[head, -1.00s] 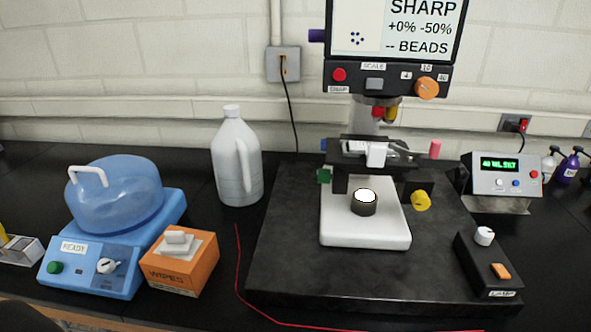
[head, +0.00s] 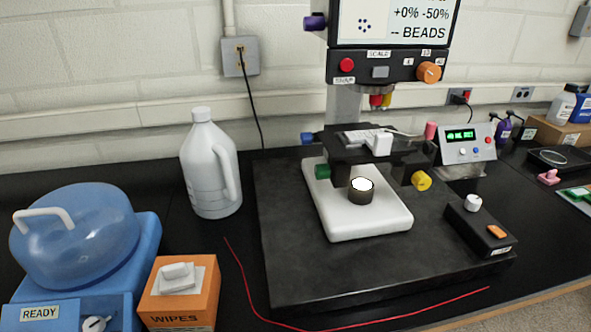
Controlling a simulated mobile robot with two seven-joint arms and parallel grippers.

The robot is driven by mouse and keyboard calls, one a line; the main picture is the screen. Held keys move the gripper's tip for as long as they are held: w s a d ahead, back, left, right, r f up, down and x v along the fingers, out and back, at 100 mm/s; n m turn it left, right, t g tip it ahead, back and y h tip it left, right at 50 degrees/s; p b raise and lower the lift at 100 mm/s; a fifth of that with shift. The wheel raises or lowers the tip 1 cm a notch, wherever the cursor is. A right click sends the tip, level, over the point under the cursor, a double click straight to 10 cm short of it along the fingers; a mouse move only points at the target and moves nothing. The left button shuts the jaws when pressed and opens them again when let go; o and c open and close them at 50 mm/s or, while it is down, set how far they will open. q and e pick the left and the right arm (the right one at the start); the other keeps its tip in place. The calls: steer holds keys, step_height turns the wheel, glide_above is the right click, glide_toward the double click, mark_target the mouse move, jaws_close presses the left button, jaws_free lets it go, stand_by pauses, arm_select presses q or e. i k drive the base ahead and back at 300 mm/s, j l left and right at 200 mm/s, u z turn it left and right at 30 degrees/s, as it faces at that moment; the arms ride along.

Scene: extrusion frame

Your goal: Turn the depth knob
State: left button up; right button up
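A microscope with a screen (head: 392,24) stands on a dark slab. A purple knob (head: 314,22) is at the left side of the screen. The panel below has an orange knob (head: 429,72) and a red button (head: 347,65). Around the stage (head: 365,150) are a blue knob (head: 306,138), a green knob (head: 322,172), a pink knob (head: 431,130) and a yellow knob (head: 421,181). No readable label tells which one is the depth knob. The screen shows "+0% -50%" and "-- BEADS"; its top is cut off. Neither gripper is in view.
A white jug (head: 211,165), a blue machine with a clear lid (head: 75,235) and an orange wipes box (head: 180,295) stand at left. A lamp box (head: 480,228) and a meter (head: 467,143) stand at right. A red line (head: 262,308) crosses the front bench.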

mark_target(323, 171)
steer(key=k+j+u, duration=0.1)
steer(key=j, duration=0.25)
steer(key=k+j+u, duration=0.1)
steer(key=j, duration=0.25)
steer(key=k+j, duration=0.2)
steer(key=j, duration=0.2)
steer(key=k+j+u, duration=0.15)
steer(key=j, duration=0.2)
